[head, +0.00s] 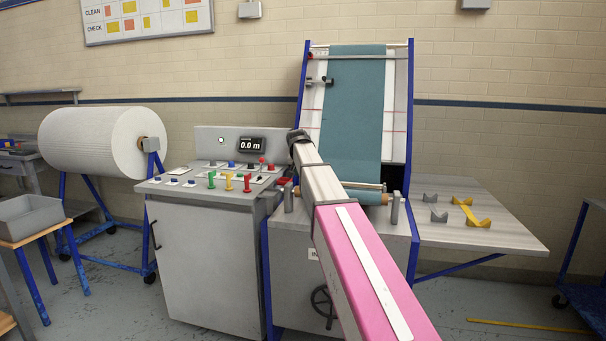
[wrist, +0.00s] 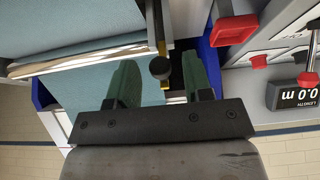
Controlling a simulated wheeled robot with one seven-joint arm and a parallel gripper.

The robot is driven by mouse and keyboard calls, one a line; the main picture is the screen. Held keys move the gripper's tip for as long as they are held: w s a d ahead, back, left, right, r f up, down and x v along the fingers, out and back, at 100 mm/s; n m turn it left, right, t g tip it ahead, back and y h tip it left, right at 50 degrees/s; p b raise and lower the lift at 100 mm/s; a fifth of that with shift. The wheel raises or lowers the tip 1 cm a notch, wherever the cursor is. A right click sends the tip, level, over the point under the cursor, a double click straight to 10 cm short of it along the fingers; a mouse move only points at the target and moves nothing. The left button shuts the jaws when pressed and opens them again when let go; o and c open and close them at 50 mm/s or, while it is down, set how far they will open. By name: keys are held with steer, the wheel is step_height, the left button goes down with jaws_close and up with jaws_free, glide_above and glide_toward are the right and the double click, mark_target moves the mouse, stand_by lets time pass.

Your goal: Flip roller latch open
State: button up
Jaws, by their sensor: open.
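In the wrist view, which is upside down, my gripper (wrist: 160,72) is open, with two green fingers spread apart. The roller (head: 370,198) runs across below the teal fabric (head: 354,110). A grey upright (head: 395,207) stands at its right end.
A red bracket (wrist: 234,29) is close beside the fingers in the wrist view. The control cabinet (head: 205,250), with coloured knobs and a display (head: 251,145), stands left of the dryer. A side table (head: 490,225) with yellow and grey brackets extends right.

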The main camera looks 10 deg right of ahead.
steer(key=v, duration=1)
steer(key=shift+r, duration=0.2)
steer(key=shift+s, duration=0.15)
